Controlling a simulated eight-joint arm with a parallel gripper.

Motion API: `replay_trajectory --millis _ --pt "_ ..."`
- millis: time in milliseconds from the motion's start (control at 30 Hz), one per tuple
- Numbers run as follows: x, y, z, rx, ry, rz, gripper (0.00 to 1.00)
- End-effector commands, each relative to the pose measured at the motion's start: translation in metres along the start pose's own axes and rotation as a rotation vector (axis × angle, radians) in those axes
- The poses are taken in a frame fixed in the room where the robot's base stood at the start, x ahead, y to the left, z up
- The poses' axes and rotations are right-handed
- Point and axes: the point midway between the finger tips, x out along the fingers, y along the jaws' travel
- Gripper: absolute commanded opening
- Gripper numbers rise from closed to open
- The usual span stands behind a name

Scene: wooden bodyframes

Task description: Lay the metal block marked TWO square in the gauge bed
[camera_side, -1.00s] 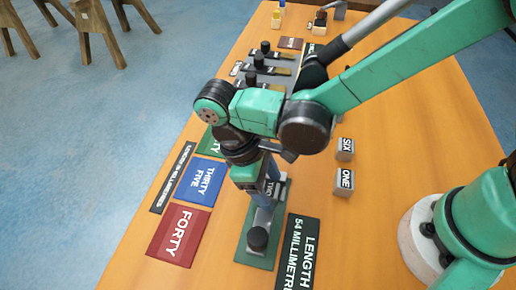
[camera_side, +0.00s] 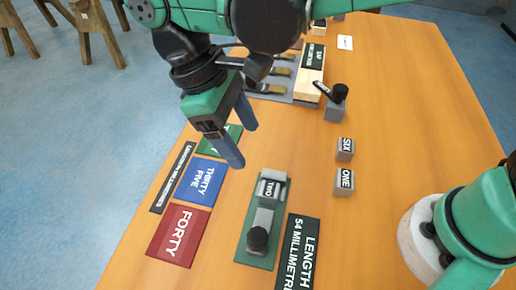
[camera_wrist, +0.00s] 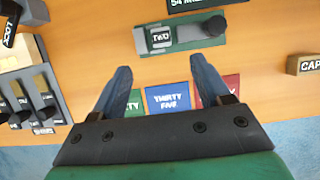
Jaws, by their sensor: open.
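The metal block marked TWO (camera_side: 267,190) lies in the upper end of the green gauge bed (camera_side: 253,240), label up and looking roughly in line with it. The gauge's black knob (camera_side: 257,240) sits at the near end of the bed. In the wrist view the block TWO (camera_wrist: 160,37) sits in the left part of the gauge bed (camera_wrist: 180,47), with the knob (camera_wrist: 216,25) on the right. My gripper (camera_side: 241,145) is open and empty, raised up and left of the gauge, clear of the block. Its two fingers also show in the wrist view (camera_wrist: 161,82).
Blocks SIX (camera_side: 344,149) and ONE (camera_side: 343,182) stand right of the gauge. A LENGTH 54 MILLIMETRE sign (camera_side: 298,252) lies beside it. Red FORTY (camera_side: 178,235) and blue THIRTY FIVE (camera_side: 198,182) mats lie left. A grey rack (camera_side: 275,83) and a black-topped grey stand (camera_side: 335,103) are farther back.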

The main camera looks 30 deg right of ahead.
Motion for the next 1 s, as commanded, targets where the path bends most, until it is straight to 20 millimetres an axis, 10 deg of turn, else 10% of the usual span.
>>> replay_trajectory --millis 267,467,1000 --pt "-0.017 0.007 0.004 0.023 0.029 -0.008 0.70" --pt "-0.016 0.057 0.034 0.197 0.246 -0.043 0.70" --pt "0.044 0.155 0.134 0.782 0.917 0.075 0.70"
